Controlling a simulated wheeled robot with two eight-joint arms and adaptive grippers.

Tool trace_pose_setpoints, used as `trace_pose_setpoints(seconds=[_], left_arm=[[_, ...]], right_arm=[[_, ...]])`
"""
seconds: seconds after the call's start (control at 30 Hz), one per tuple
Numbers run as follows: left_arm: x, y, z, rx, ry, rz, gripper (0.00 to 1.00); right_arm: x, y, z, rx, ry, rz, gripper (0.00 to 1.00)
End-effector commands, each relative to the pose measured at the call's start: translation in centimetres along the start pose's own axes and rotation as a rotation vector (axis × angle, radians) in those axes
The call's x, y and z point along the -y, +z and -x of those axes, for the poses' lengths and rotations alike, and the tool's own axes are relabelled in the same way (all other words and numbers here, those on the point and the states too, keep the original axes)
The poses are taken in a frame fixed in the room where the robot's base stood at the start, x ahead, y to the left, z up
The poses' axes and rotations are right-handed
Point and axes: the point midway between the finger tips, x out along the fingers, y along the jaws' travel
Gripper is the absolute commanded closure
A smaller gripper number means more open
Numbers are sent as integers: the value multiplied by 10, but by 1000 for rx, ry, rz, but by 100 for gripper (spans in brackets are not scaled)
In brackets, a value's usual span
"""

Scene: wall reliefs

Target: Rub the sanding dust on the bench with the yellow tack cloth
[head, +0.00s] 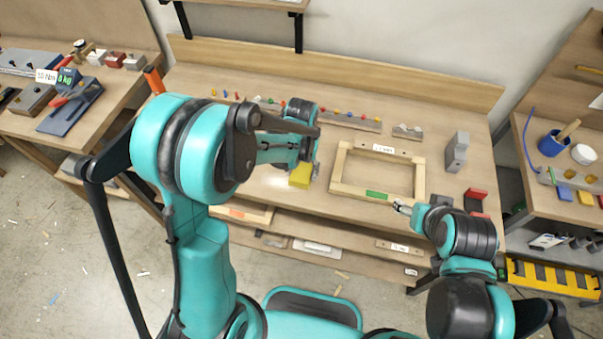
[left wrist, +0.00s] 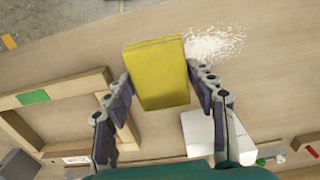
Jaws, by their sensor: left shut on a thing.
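The yellow tack cloth (head: 301,175) is a folded block in my left gripper (head: 307,160), just above or on the bench (head: 240,100); I cannot tell if it touches. In the left wrist view the cloth (left wrist: 158,75) sits between the two fingers of the left gripper (left wrist: 160,88). The sanding dust (left wrist: 217,44) is a whitish speckled patch on the bench, right beside the cloth's upper right edge. I cannot make the dust out clearly in the head view. My right gripper (head: 402,207) is near the wooden frame's front right corner; its jaws are too small to read.
A wooden frame (head: 337,167) with a green patch lies right of the cloth. A rack of small coloured pieces (head: 350,121) runs along the back. A grey block (head: 457,152) and red-topped block (head: 475,194) stand at the right. A white piece (left wrist: 205,132) lies near the left fingers.

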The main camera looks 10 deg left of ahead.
Motion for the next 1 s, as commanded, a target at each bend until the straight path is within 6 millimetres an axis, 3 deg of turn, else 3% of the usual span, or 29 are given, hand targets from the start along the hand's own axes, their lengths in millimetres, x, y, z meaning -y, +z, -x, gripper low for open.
trace_pose_setpoints(seconds=[0.2,0.37,0.87,1.0], left_arm=[[1,-3,22,0,0,1,76],[2,-4,26,0,0,0,76],[2,-4,24,0,0,1,76],[18,2,2,0,0,9,76]], right_arm=[[0,-9,13,0,0,0,35],[0,-10,15,0,0,0,35],[0,-9,13,0,0,0,35],[0,3,-4,0,0,0,35]])
